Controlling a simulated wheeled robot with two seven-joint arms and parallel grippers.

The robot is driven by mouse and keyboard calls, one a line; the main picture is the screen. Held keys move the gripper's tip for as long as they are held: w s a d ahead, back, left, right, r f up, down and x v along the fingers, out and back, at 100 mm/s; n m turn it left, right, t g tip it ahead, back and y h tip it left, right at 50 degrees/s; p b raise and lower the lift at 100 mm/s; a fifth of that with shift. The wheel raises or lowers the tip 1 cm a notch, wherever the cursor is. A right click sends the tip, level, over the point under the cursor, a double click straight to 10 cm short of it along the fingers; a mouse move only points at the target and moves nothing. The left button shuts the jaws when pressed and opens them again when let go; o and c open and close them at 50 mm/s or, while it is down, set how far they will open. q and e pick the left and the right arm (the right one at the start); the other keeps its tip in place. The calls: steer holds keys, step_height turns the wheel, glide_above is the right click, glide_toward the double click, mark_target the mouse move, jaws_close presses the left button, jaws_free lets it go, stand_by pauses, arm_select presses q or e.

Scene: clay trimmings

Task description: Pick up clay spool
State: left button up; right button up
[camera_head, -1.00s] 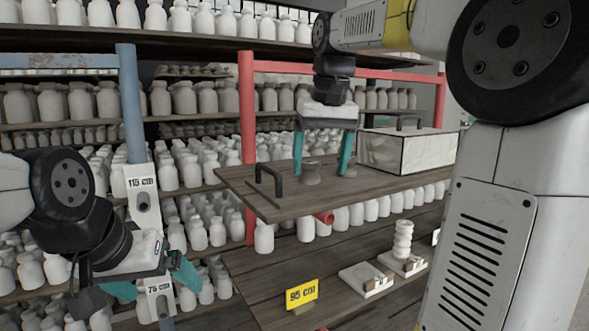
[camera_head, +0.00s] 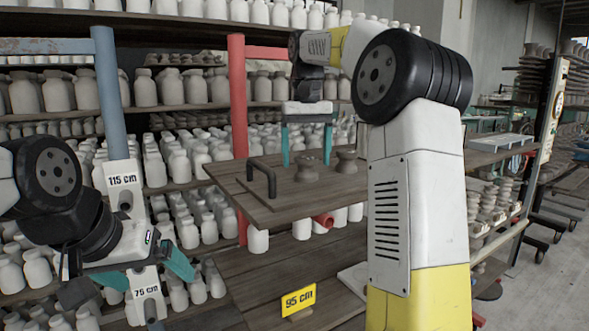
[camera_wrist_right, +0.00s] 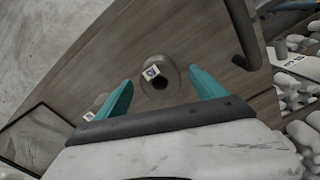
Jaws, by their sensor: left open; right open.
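A grey-brown clay spool (camera_head: 307,165) stands upright on the raised wooden board (camera_head: 240,195). A second clay spool (camera_head: 346,162) stands to its right. My right gripper (camera_head: 306,157) points down over the first spool, open, with one teal finger on each side. In the right wrist view, the spool (camera_wrist_right: 172,72), with a small white tag at its dark hole, lies between the open fingers (camera_wrist_right: 160,79). I cannot tell whether they touch it. The second spool (camera_wrist_right: 95,106) is partly hidden behind a finger there. My left gripper (camera_head: 142,274) is open and empty at the lower left.
A black handle (camera_head: 263,178) stands on the board left of the spool. A red post (camera_head: 238,130) and a blue post (camera_head: 111,100) rise beside shelves crowded with white jars. A yellow 95 cm sign (camera_head: 298,300) stands on the lower shelf. My right arm hides the board's right side.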

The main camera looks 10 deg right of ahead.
step_height(320, 180, down, 2)
steer(key=shift+f, duration=0.1)
steer(key=c, duration=1.7)
